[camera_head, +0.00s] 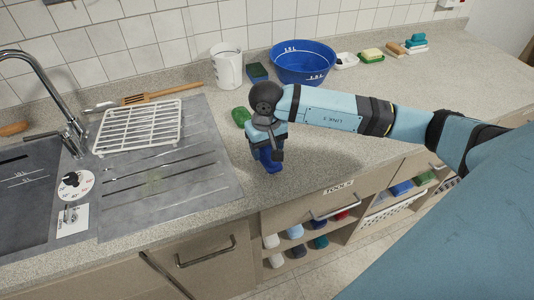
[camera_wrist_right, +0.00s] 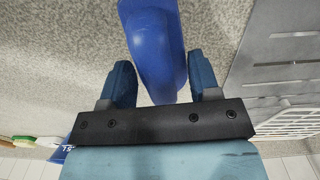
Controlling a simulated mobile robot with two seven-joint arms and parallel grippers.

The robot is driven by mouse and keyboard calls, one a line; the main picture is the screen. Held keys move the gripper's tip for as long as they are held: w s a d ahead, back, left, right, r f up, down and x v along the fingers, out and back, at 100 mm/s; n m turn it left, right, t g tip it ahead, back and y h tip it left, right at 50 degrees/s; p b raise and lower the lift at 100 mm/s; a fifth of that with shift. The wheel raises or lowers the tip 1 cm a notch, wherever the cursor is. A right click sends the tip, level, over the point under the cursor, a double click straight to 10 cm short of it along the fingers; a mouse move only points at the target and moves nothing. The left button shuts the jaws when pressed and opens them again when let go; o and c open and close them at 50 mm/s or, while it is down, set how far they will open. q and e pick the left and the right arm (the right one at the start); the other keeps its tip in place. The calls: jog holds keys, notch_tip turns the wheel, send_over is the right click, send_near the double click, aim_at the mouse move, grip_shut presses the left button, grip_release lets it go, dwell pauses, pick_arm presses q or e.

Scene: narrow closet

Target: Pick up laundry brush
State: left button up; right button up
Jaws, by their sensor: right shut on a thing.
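My right gripper (camera_head: 267,146) points down over the counter, just right of the sink's drainboard. It is shut on a smooth blue object, taken to be the laundry brush (camera_head: 269,163), whose lower end shows below the fingers. In the right wrist view, the blue brush (camera_wrist_right: 153,42) lies lengthwise between the two fingers of the gripper (camera_wrist_right: 162,82). Its bristles are not visible. I cannot tell whether it touches the counter. My left gripper is not in view.
A green object (camera_head: 241,116) lies just behind the gripper. A white rack (camera_head: 138,126) stands on the drainboard at left. The counter's front edge is close to the gripper.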

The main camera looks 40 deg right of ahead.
notch_tip(320, 180, up, 20)
jog(key=b, duration=0.1)
dwell(0.5)
jog(key=shift+o, duration=1.2)
jog(key=shift+c, duration=0.4)
jog(key=shift+w, duration=0.1)
